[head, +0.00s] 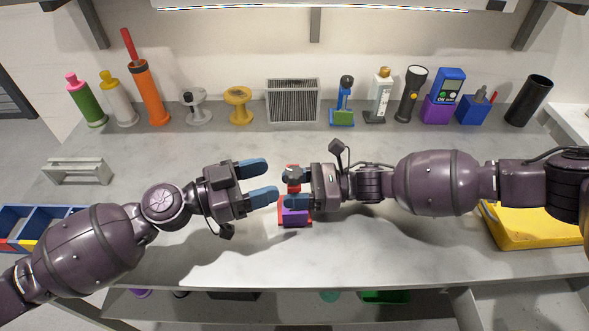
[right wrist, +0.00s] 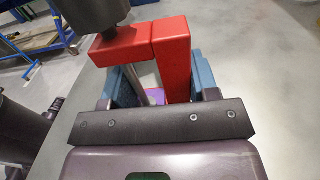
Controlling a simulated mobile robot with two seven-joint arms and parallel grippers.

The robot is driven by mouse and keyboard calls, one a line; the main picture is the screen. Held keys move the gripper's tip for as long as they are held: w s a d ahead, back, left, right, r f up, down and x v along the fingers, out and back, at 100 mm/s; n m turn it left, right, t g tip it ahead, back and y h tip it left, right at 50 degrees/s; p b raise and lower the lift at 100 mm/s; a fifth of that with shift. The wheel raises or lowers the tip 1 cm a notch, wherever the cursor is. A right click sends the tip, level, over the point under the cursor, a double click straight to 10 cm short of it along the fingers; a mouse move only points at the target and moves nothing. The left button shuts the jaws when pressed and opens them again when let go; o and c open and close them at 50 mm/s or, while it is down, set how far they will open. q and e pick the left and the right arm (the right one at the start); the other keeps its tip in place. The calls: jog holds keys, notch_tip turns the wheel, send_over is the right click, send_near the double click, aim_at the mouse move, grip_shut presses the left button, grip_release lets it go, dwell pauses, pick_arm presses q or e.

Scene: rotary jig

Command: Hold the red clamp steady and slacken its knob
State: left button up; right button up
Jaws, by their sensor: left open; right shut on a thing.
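The red clamp (head: 293,186) stands near the middle of the bench, over a purple block (head: 296,217). Its dark grey knob (head: 293,173) is on top. In the right wrist view, the clamp's red frame (right wrist: 174,52) and the knob (right wrist: 94,12) show close up, with a grey screw shaft below the knob. My right gripper (head: 289,191) comes in from the right and is shut on the clamp, its blue fingers on either side of the red frame. My left gripper (head: 272,179) is open and empty, just left of the clamp and knob. The clamp's lower part is partly hidden.
Bottles, a flashlight (head: 411,92), spools and a grey filter box (head: 293,100) line the back. A grey bracket (head: 78,171) and blue bins (head: 40,222) are at left. A yellow tray (head: 520,228) is at right. The bench front is clear.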

aim_at(294, 171)
pick_arm(q)
jog(key=shift+x, duration=3.25)
jog(key=c, duration=0.9)
